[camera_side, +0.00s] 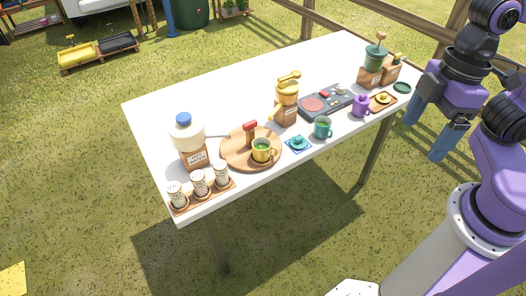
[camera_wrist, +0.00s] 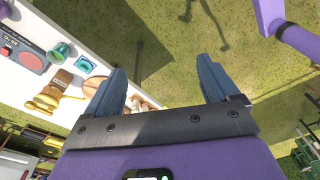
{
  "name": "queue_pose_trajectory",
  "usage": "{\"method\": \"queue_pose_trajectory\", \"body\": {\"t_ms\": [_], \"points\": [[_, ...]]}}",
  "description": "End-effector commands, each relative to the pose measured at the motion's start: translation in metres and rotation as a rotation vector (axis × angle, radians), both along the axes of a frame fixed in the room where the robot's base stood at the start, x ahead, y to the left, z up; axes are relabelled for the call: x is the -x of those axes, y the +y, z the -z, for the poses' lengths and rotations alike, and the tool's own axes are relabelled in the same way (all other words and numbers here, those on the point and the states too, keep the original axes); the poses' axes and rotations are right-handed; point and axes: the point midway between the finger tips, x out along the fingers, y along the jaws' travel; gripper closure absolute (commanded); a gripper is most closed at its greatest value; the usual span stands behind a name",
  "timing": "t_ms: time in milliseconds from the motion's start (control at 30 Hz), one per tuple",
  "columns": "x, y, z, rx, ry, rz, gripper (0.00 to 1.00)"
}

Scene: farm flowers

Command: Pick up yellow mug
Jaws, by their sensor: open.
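The yellow mug (camera_side: 262,150) stands upright on the near right part of a round wooden tray (camera_side: 234,151) on the white table (camera_side: 222,97). Its handle points right in the side view. My gripper (camera_side: 428,115) is open and empty, off the table's right end, well away from the mug. In the wrist view the two blue fingers of my gripper (camera_wrist: 160,68) are spread with only grass between them. I cannot pick out the yellow mug in the wrist view; my left finger covers part of the table there.
A red-handled item (camera_side: 250,130) stands on the tray close behind the mug. A milk bottle (camera_side: 190,142) and a rack of jars (camera_side: 201,186) are left. A blue coaster (camera_side: 298,144), teal mug (camera_side: 323,128) and purple mug (camera_side: 361,105) line the front edge. The table's back left is clear.

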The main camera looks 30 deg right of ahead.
Motion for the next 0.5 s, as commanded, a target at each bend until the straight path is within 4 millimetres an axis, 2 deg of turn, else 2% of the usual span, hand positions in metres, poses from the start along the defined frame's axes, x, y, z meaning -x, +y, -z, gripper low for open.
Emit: {"method": "queue_pose_trajectory", "body": {"t_ms": [333,500], "points": [[-0.030,0.067,0.009,-0.233,-0.007,0.073,0.12],[-0.066,0.115,0.010,-0.409,-0.059,0.172,0.12]]}}
